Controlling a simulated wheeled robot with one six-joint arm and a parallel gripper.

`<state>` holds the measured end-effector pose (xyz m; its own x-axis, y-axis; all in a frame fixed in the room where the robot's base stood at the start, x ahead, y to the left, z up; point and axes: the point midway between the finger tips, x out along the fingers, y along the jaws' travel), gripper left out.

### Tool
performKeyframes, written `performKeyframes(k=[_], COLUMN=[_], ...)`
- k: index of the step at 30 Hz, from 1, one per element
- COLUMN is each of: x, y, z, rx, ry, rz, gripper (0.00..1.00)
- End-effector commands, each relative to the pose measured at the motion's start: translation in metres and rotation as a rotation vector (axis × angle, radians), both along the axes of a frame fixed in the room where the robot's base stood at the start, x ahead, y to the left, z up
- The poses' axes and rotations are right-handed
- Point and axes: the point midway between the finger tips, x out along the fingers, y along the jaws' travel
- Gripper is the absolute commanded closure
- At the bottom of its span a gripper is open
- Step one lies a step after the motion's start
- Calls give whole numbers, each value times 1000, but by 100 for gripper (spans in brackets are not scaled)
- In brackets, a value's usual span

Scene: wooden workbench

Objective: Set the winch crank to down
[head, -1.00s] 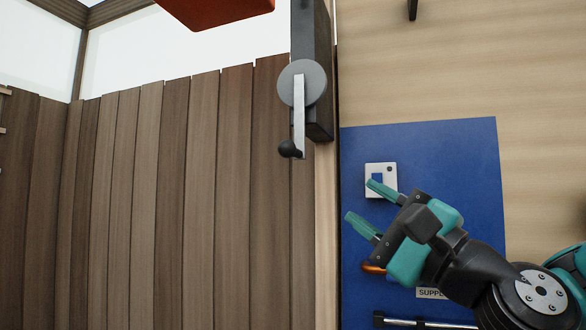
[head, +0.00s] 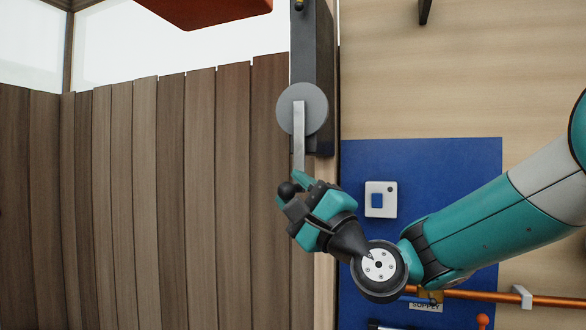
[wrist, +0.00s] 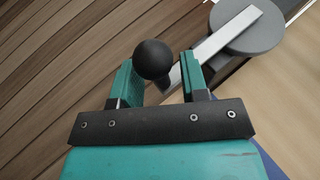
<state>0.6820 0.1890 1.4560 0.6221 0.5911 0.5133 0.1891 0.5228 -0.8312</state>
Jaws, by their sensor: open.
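The winch crank has a grey round hub (head: 316,110) and a flat metal arm (head: 299,138) that points toward the bottom of the head picture. The black ball knob (head: 287,190) is at the arm's lower end. My gripper (head: 291,187) is open at the knob, its two teal fingers on either side of it. In the wrist view, the knob (wrist: 153,58) shows between the open fingers, nearer the left one. I cannot tell whether either finger touches it. The hub (wrist: 246,25) is at the upper right there.
The crank is mounted on a dark upright block (head: 318,60) at the bench edge. A blue mat (head: 400,160) with a white switch box (head: 381,199) lies to the right. An orange rod (head: 470,294) is below my arm. Wooden planks (head: 180,200) fill the left.

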Motion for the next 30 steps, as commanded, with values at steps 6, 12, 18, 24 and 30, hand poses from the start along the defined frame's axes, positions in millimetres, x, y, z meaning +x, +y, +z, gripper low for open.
performKeyframes(k=[6,12,18,24,30], x=[5,5,5,5,6], y=[5,5,5,6,6], z=[4,3,4,4,6], rx=[0,-1,-1,0,-14], ry=[0,-1,-1,1,7], rz=[0,-1,-1,3,9], gripper=[59,59,100,100,100])
